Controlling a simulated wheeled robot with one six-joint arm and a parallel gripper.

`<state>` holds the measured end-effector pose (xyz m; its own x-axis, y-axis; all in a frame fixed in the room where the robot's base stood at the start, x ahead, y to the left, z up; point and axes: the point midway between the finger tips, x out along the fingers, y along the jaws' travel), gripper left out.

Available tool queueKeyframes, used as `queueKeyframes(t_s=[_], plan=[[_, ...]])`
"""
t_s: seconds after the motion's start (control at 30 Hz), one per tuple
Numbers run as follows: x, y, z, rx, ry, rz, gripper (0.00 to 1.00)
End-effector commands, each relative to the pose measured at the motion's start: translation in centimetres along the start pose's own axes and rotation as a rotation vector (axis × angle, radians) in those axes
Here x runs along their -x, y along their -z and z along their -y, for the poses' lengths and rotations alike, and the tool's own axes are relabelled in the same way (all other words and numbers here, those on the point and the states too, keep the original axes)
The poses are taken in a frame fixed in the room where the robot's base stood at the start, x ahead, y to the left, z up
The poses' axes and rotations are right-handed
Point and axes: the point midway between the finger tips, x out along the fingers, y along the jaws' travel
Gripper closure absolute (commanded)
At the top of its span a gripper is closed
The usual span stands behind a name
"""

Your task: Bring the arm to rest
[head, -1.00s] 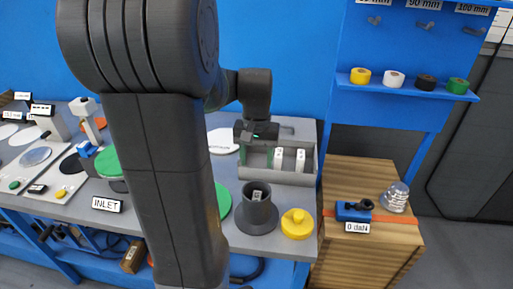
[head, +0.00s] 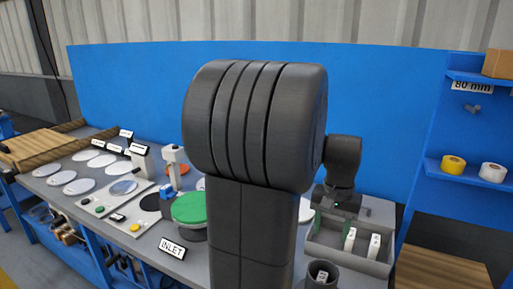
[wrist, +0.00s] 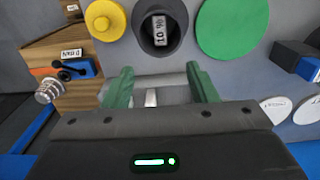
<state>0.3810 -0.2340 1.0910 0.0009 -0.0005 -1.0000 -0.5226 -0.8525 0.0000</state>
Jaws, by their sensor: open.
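My arm stands upright in the middle of the head view and hides part of the bench. My gripper (wrist: 160,88) is open, with its two green fingers apart and nothing gripped between them. In the head view its dark body (head: 338,200) is at the back of a grey tray (head: 345,258), partly behind my arm. The dark flanged shell (wrist: 146,50) stands upright beyond the fingertips, with a white label inside; its top shows at the bottom of the head view (head: 313,281).
A yellow knobbed disc (wrist: 104,20) and a green disc (wrist: 232,28) flank the shell. The tray holds two white labelled pieces (head: 373,246). A wooden cabinet (head: 440,272) stands right of the bench. Tape rolls (head: 453,165) sit on a blue shelf. White discs (head: 79,187) lie at left.

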Motion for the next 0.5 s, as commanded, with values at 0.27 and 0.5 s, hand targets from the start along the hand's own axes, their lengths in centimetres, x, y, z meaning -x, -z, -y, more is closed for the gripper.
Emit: queueKeyframes(t_s=[0.27, 0.5], plan=[[-4.9, -0.1, 0.0, 0.000, 0.000, 0.006, 0.47], [-9.8, -0.1, 0.0, 0.000, -0.001, 0.007, 0.47]])
